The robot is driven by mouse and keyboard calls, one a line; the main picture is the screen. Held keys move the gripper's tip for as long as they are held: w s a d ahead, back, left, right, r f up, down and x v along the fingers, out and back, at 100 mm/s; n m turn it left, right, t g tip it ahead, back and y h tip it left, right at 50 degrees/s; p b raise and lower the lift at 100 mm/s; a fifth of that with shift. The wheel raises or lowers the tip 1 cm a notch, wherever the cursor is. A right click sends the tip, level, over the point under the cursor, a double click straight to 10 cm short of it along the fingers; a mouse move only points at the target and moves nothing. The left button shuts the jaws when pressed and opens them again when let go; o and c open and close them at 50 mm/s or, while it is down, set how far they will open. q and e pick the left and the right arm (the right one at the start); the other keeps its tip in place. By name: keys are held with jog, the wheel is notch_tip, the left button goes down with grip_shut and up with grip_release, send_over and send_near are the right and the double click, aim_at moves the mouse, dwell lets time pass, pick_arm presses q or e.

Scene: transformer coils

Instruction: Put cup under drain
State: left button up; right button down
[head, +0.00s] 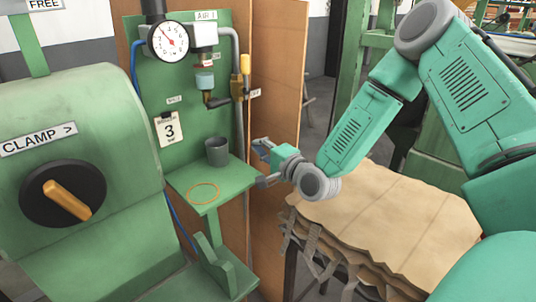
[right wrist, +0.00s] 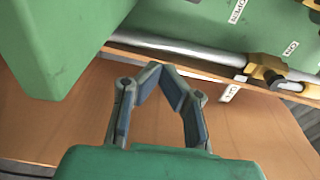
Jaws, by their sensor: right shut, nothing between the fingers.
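A dark grey cup (head: 217,153) stands upright on a small green shelf (head: 237,177), near its back edge. A thin orange ring (head: 204,193) lies on the shelf in front of the cup, apart from it. Above, on the green panel, is a filter bowl (head: 204,82) with a dark elbow outlet (head: 216,102). The cup is below this outlet in the picture; I cannot tell whether it is straight beneath. My right gripper (head: 263,164) is shut and empty at the shelf's right side, apart from the cup. It also shows in the right wrist view (right wrist: 163,70), without the cup. My left gripper is not in view.
A pressure gauge (head: 168,41) and a yellow-handled valve (head: 244,68) are on the panel. A green machine with a clamp knob (head: 62,192) stands left. A brown board (head: 277,95) rises behind my right gripper. A cloth-covered table (head: 390,215) is at the right.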

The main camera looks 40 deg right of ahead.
aim_at(227, 148)
jog(key=w+a, duration=0.2)
jog(key=w, duration=0.1)
jog(key=shift+r, duration=0.2)
jog(key=a, duration=0.3)
jog(key=shift+w+a+r, duration=0.15)
jog(key=shift+w+a, duration=0.2)
jog(key=shift+a, duration=0.05)
jog(key=shift+d+f, duration=0.2)
jog(key=shift+d, duration=0.5)
jog(key=a, duration=0.2)
jog(key=a+b, duration=0.1)
jog(key=shift+w, duration=0.25)
jog(key=shift+a+r, duration=0.15)
